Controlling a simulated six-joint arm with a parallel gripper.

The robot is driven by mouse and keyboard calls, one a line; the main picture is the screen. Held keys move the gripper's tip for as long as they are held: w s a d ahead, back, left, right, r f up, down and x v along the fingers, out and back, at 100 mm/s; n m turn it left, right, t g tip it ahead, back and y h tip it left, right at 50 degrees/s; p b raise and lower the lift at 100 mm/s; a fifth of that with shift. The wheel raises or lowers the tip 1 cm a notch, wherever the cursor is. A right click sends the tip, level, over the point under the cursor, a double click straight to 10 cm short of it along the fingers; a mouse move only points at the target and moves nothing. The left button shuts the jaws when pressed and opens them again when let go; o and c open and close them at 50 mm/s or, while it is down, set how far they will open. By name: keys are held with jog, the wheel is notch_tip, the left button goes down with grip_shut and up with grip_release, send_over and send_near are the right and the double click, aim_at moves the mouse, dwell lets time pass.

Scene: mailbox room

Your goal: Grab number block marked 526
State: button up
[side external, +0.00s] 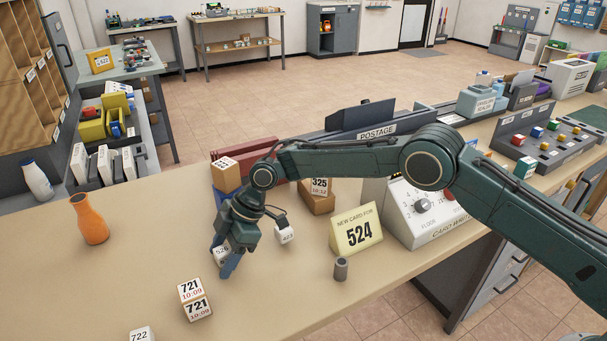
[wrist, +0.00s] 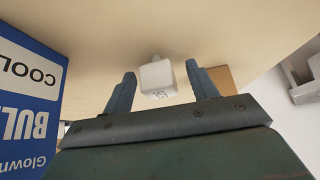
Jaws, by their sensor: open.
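A small white block (side external: 221,254), whose label looks like 526, stands on the counter, partly hidden by my gripper (side external: 228,260). My gripper points down at it with its fingers open. In the wrist view, a white block (wrist: 158,78) sits between the two spread fingertips of my gripper (wrist: 160,88), with a gap on each side. Its printed mark is too small to read there. Another small white block (side external: 285,235), seemingly marked 423, stands just right of my gripper.
Stacked 721 blocks (side external: 194,301) and a 722 block (side external: 141,335) stand in front. An orange vase (side external: 90,220) is left. A blue box (wrist: 28,105) is close in the wrist view.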

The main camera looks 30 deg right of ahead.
aim_at(222, 251)
dwell(0.3)
jog(key=c, duration=1.1)
jog(key=shift+r, duration=0.1)
jog(key=shift+r, duration=4.95)
